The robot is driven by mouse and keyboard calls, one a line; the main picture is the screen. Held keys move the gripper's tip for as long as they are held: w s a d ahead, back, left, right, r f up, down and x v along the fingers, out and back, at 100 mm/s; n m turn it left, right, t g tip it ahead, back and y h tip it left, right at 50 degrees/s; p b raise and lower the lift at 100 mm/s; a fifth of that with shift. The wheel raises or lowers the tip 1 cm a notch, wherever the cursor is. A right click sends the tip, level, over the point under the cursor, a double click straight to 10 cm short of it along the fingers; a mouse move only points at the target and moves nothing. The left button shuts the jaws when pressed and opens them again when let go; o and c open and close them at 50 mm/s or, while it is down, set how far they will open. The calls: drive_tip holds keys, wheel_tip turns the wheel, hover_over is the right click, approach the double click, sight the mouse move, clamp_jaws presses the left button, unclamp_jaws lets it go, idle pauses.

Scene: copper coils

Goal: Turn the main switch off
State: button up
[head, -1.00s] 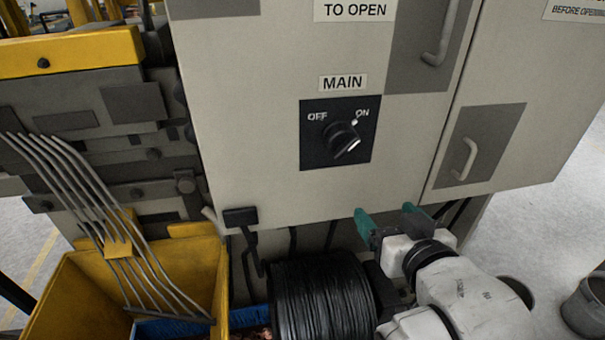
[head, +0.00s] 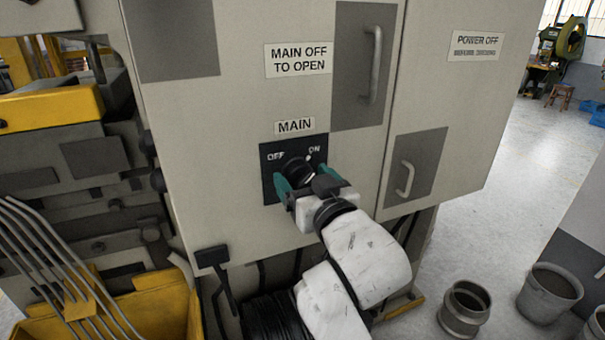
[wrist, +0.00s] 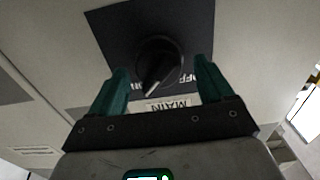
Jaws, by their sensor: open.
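The main switch has a round black knob (head: 296,170) on a dark square plate (head: 267,168), under the MAIN label (head: 295,125) on the grey cabinet. OFF is at the plate's upper left and ON at its upper right. The knob's white mark points towards ON. My gripper (head: 304,178) is open in front of the plate, its green fingers spread to either side of the knob. In the wrist view, where the plate looks upside down, the knob (wrist: 160,60) lies between and beyond the fingertips (wrist: 160,68). Contact with the knob cannot be told.
Cabinet door handles (head: 371,65) and (head: 404,180) stick out to the right of the switch. A small lever (head: 212,257) juts out below left. A black coil (head: 265,318) stands under my arm. Metal tubes and a yellow bin (head: 150,312) are at left. Buckets (head: 549,294) stand on the floor at right.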

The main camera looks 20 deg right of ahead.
drive_tip(key=shift+w, duration=0.55)
drive_tip(key=c, duration=1)
